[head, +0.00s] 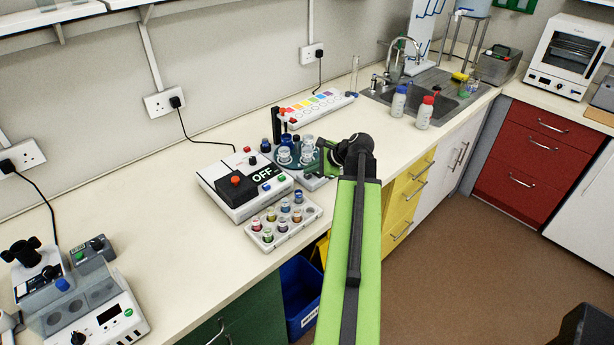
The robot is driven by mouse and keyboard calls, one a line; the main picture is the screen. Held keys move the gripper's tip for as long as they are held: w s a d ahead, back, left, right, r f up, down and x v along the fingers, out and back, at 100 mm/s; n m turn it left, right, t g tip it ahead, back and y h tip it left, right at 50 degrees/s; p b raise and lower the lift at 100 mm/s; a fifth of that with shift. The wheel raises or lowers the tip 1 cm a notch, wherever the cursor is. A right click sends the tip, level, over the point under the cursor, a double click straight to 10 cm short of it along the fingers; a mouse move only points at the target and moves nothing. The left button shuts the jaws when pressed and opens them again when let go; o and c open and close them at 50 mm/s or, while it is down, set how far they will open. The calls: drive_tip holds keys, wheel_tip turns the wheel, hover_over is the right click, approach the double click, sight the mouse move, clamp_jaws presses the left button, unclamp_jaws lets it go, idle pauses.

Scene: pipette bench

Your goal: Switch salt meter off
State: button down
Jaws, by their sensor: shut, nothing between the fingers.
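A white box meter (229,199) on the bench shows OFF in large letters on a black panel. It carries a black block with a red button, plus small blue and red buttons. I read no name on it, so I cannot tell for sure that it is the salt meter. To its right is a round dark-green holder (279,168) with several clear vials. My gripper (324,146) is beside that holder, to the right of the white box, and is shut. My arm and wrist partly hide it, and I cannot tell whether it touches anything.
A grey rack (268,245) of small capped vials sits in front of the white box. A colourful strip (318,105) lies behind. Two capped bottles (425,113) stand near the sink (447,108). Another instrument (100,312) is at lower left. The bench between is clear.

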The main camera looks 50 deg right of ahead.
sight(310, 176)
drive_tip(key=shift+f, duration=0.15)
drive_tip(key=shift+r+p, duration=0.85)
drive_tip(key=shift+r, duration=0.1)
wheel_tip(310, 176, up, 6)
drive_tip(key=p, duration=0.6)
drive_tip(key=shift+s+f, duration=0.1)
